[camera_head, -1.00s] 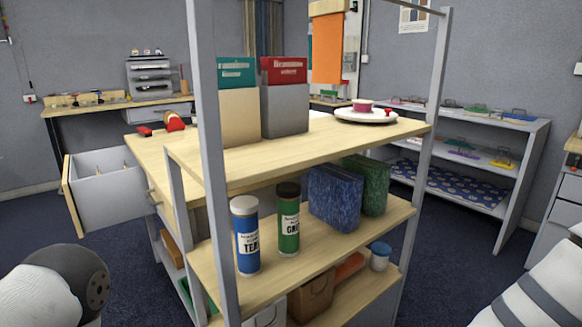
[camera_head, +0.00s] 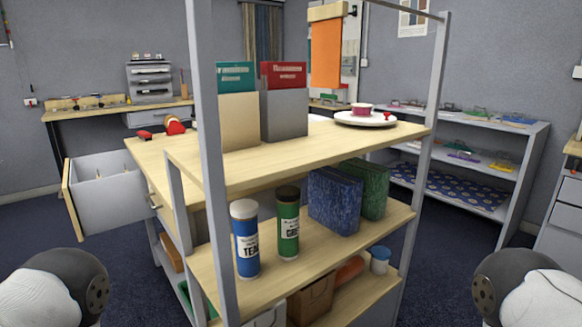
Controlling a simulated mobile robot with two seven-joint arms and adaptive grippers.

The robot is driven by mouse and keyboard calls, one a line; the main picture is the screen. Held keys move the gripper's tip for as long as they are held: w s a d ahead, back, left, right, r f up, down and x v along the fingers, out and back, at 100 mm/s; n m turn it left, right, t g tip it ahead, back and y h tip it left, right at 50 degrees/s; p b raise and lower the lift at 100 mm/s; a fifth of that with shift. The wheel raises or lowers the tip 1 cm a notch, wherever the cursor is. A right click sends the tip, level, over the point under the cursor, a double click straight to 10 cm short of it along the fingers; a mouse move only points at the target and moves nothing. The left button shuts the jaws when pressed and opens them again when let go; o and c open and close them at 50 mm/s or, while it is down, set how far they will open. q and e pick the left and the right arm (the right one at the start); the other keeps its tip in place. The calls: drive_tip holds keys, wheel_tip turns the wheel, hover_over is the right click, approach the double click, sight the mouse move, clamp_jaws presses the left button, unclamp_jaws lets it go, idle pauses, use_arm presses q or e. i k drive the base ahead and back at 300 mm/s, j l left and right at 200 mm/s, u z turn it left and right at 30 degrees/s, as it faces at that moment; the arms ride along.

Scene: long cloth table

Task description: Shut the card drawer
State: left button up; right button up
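A grey drawer with a pale wood front (camera_head: 107,189) stands pulled out on the left side of the wooden table unit. Thin dividers or cards show inside it, too small to tell which. I cannot tell from the view whether this is the card drawer. Parts of my two arms show at the lower left and lower right corners. Both grippers are out of view, and no part of my arms touches the drawer.
A shelf rack with grey posts (camera_head: 213,160) stands close in front. It holds a blue tin (camera_head: 246,240), a green tin (camera_head: 288,222) and file boxes. Dark carpet (camera_head: 128,262) lies open below the drawer.

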sight(115, 200)
drive_tip(key=j+u, duration=0.2)
drive_tip(key=j, duration=0.4)
drive_tip(key=j+u, duration=0.2)
drive_tip(key=j, duration=0.4)
drive_tip(key=i+j+u, duration=0.2)
drive_tip(key=j, duration=0.35)
drive_tip(key=j+u, duration=0.15)
drive_tip(key=j, duration=0.45)
